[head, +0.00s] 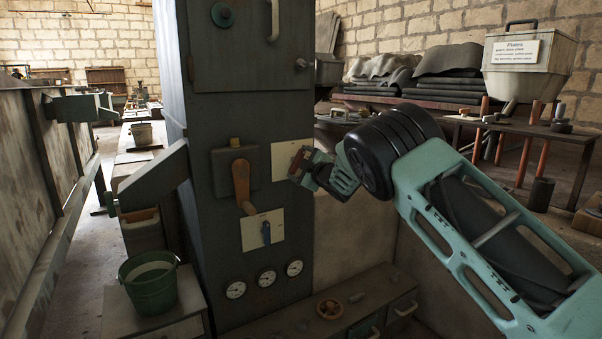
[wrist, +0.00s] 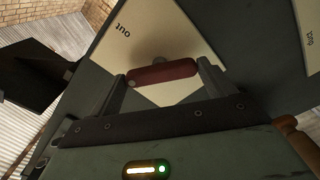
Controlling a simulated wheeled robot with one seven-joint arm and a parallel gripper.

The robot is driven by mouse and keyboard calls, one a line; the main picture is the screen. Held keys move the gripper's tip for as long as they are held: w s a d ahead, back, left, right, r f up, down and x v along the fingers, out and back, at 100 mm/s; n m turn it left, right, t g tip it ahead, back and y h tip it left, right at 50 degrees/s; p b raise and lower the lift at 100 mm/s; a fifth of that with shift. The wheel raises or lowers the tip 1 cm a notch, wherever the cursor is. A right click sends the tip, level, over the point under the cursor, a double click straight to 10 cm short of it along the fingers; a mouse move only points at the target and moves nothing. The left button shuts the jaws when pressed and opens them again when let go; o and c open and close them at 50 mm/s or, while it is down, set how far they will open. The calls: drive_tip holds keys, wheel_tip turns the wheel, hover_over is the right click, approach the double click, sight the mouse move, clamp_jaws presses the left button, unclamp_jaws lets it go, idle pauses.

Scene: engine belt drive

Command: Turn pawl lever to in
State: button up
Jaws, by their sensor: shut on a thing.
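The pawl lever, a dark red bar (head: 300,157), sits in front of a cream plate (head: 280,157) on the dark cabinet. In the wrist view the red lever (wrist: 162,73) lies crosswise between the two fingers. The cream plate behind it there (wrist: 150,38) carries the word "OUT" at upper left; no "IN" mark is readable. My gripper (head: 305,170) reaches in from the right and is shut on the red lever, a finger at each end of it in the wrist view (wrist: 163,82).
Left of the plate, an orange-brown handle (head: 241,184) hangs from a dark box. Below, a blue lever (head: 266,233) is on another cream plate (head: 250,238). Gauges (head: 266,278) are lower on the cabinet. A green bucket (head: 152,289) stands at left.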

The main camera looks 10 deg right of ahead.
drive_tip(key=n+b, duration=0.2)
drive_tip(key=n, duration=0.1)
drive_tip(key=shift+f+b, duration=0.2)
drive_tip(key=shift+b, duration=0.2)
drive_tip(key=shift+r+n+b, duration=0.1)
drive_tip(key=shift+n+b, duration=0.85)
drive_tip(key=shift+n, duration=0.55)
drive_tip(key=o, duration=0.9)
drive_tip(key=shift+s+r, duration=0.1)
drive_tip(key=p+v, duration=0.1)
drive_tip(key=v, duration=1.6)
